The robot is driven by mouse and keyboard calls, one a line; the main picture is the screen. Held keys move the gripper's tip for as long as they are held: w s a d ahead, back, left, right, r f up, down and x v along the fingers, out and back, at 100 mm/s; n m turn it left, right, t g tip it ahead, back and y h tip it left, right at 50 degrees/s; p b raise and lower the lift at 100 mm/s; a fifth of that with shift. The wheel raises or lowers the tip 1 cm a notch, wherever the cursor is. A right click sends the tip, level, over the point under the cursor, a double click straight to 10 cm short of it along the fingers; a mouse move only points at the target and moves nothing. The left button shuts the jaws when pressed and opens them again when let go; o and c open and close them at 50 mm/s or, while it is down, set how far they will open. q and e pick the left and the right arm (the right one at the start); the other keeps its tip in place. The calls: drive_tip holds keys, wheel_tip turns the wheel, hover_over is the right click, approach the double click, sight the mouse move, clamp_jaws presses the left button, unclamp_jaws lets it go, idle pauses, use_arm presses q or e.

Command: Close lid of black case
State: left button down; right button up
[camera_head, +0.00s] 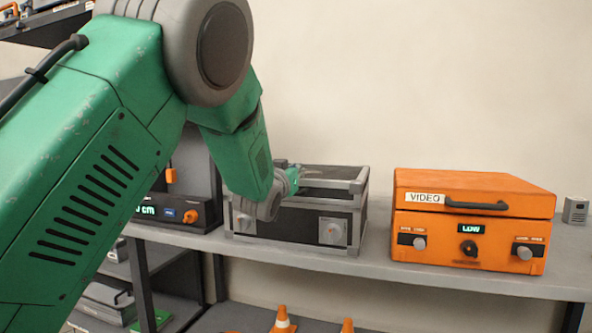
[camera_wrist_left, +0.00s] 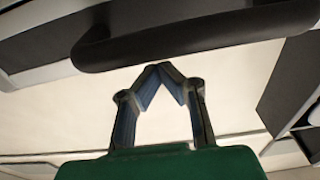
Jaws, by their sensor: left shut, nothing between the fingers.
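The black case (camera_head: 289,222) with grey metal edges and two round front latches stands on the shelf, partly hidden behind my left arm. Its top shows a grey rim and a dark strip; how far its lid is open is hard to tell. My left gripper is mostly hidden behind the arm in the head view, at the case's top. In the left wrist view my left gripper (camera_wrist_left: 160,68) is shut and empty, its fingertips meeting close to a dark handle-like bar (camera_wrist_left: 200,38). I cannot tell if they touch it. My right gripper is not in view.
An orange video case (camera_head: 473,221) stands to the right on the grey shelf (camera_head: 375,270), with a small grey box (camera_head: 575,211) beyond it. A dark device with an orange panel (camera_head: 187,214) stands left of the black case. Orange cones (camera_head: 283,321) are below. My arm fills the left.

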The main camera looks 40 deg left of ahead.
use_arm(q)
drive_tip(key=f, duration=0.1)
drive_tip(key=f+b, duration=0.1)
drive_tip(key=f, duration=0.1)
drive_tip(key=shift+s, duration=0.4)
drive_tip(key=shift+f, duration=0.1)
wheel_tip(320, 180, up, 4)
drive_tip(key=r+p, duration=0.1)
drive_tip(key=p, duration=0.3)
drive_tip(key=f+v, duration=0.2)
drive_tip(key=v, duration=0.7)
drive_tip(key=shift+s+p, duration=0.2)
drive_tip(key=shift+p, duration=0.25)
